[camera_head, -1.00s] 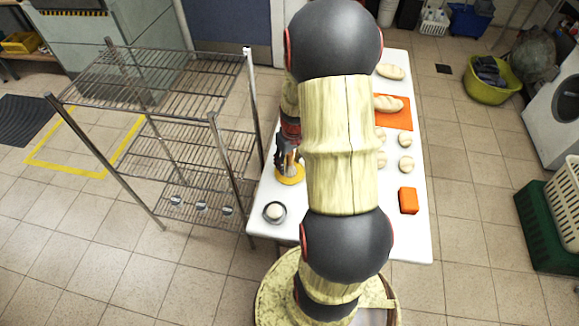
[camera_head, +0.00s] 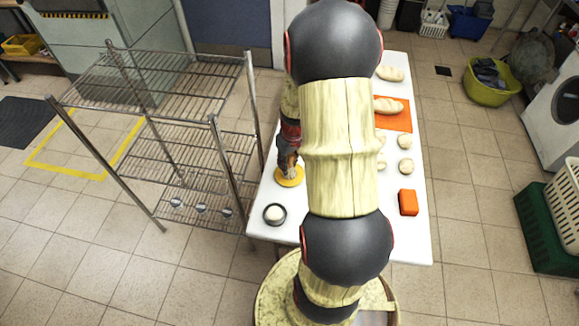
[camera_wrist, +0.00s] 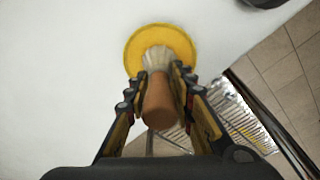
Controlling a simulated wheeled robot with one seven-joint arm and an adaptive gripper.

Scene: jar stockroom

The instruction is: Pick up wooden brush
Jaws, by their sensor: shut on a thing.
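The wooden brush (camera_wrist: 158,103) has a brown handle and pale bristles, and shows between my fingers in the wrist view. My gripper (camera_wrist: 161,88) is shut on it, one finger on each side. The bristle end (camera_wrist: 157,57) points toward a round yellow disc (camera_wrist: 163,37) on the white table; whether it touches the disc I cannot tell. In the head view my gripper (camera_head: 288,160) is over the yellow disc (camera_head: 290,177) at the table's left side, and the brush is too small to make out clearly there.
The white table (camera_head: 340,240) also bears a small dark bowl (camera_head: 274,214), an orange block (camera_head: 408,202), an orange mat (camera_head: 402,122) and several bread or dough pieces. A wire rack (camera_head: 160,140) stands close on the left. My arm hides the table's middle.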

